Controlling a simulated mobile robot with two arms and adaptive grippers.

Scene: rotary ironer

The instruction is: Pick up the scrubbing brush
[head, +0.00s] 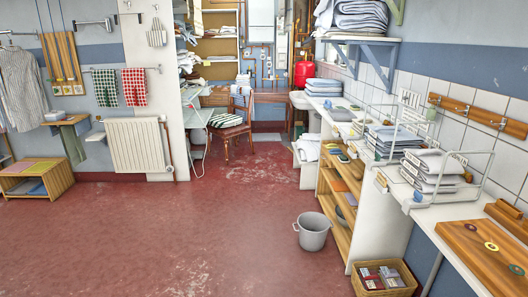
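I cannot pick out the scrubbing brush with certainty. A small brown object (381,182) sits on the front edge of the counter at the right, but it is too small to tell what it is. Several small coloured items lie on the wooden shelves (335,205) under that counter, and they are also too small to name. Neither of my grippers shows in the head view.
A grey bucket (313,233) stands on the red floor (190,240). A wooden crate (384,280) with packets is by the counter (400,187), which carries folded linen in wire racks. A chair (231,122) and radiator (139,146) are farther back. The middle floor is clear.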

